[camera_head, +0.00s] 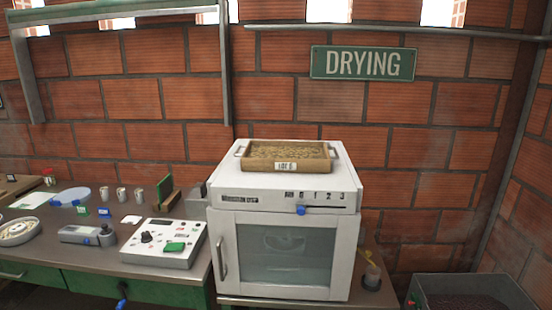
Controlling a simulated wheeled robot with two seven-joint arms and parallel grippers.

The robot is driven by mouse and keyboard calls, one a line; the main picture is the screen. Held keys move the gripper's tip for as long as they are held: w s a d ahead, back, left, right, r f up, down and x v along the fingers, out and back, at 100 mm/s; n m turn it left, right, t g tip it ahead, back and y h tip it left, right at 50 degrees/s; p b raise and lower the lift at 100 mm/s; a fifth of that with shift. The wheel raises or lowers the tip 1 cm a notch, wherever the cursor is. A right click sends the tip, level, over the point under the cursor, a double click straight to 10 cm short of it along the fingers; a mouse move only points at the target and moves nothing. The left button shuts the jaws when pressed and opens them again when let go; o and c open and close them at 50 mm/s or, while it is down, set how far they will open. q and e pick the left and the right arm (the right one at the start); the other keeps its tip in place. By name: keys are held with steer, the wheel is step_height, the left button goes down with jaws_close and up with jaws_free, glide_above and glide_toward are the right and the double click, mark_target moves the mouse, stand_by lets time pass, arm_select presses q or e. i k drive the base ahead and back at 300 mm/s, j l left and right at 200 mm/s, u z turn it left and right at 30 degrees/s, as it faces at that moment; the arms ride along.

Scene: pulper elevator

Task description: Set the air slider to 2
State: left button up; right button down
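The white drying oven (285,230) stands in the middle, with a glass door and a grey handle on the door's left. A strip with a printed scale (315,195) runs along the upper right of its front, with figures that seem to read 0, 1, 2, 3. The blue air slider knob (300,210) sits just under the strip, at its left part, about below the 0. I cannot make out either gripper in this view.
A tray of beans (288,156) with a label lies on top of the oven. A white control box (163,243) and a grey handheld device (88,235) are on the bench at left. A dark bin (470,292) stands at lower right. A small blue part (122,290) shows at the bench's front.

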mark_target(300, 208)
steer(key=k+l+u, duration=0.1)
steer(key=l, duration=0.3)
steer(key=k+l+u, duration=0.15)
steer(key=l, duration=0.25)
steer(key=k+l+u, duration=0.1)
steer(key=l, duration=0.3)
steer(key=k, duration=0.1)
